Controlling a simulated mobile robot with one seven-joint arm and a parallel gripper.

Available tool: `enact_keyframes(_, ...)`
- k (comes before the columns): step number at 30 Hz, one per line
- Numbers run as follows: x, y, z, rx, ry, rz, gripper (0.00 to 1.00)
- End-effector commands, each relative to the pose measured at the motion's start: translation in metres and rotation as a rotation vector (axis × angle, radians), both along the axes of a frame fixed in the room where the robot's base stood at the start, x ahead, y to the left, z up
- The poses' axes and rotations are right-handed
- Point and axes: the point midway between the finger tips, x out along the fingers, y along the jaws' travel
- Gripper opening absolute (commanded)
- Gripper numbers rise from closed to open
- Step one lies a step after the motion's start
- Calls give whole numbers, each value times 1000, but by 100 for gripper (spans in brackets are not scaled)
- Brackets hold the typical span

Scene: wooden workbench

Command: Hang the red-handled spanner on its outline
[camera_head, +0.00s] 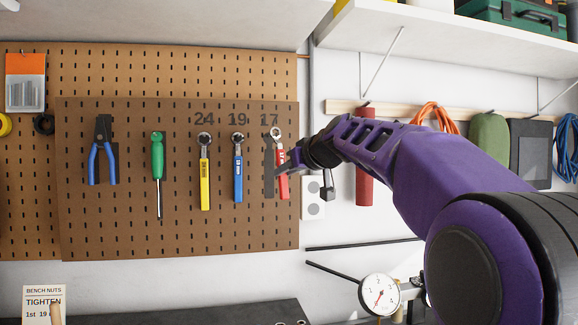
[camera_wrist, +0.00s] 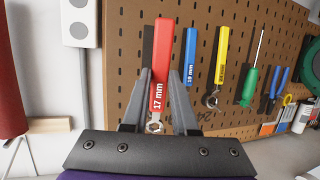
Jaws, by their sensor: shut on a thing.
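The red-handled spanner (camera_head: 282,184), marked 17 mm, is upright with its ring end up, in front of the pegboard panel's right side. It also shows in the wrist view (camera_wrist: 163,50), where the picture is upside down. My gripper (camera_head: 288,168) is shut on it, with a finger on each side in the wrist view (camera_wrist: 160,85). The dark spanner outline (camera_head: 268,180) under the number 17 is just left of the spanner in the head view and partly hidden by it. I cannot tell how far the spanner is from the board.
The blue spanner (camera_head: 238,160) hangs under 19, and the yellow spanner (camera_head: 205,185) under 24. A green screwdriver (camera_head: 157,160) and blue pliers (camera_head: 103,160) hang further left. A white socket box (camera_head: 313,198) is on the wall right of the panel.

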Motion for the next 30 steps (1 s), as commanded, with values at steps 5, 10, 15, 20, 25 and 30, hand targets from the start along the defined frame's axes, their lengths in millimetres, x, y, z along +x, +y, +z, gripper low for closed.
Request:
enact_keyframes(5, 11, 3, 2, 1, -1, 1, 0)
enact_keyframes(10, 21, 5, 0, 1, 1, 1, 0)
enact_keyframes(15, 31, 7, 0, 1, 1, 1, 0)
enact_keyframes(20, 41, 8, 0, 1, 1, 1, 0)
enact_keyframes(25, 50, 10, -1, 1, 0, 0, 0)
enact_keyframes(30, 59, 12, -4, 1, 0, 0, 0)
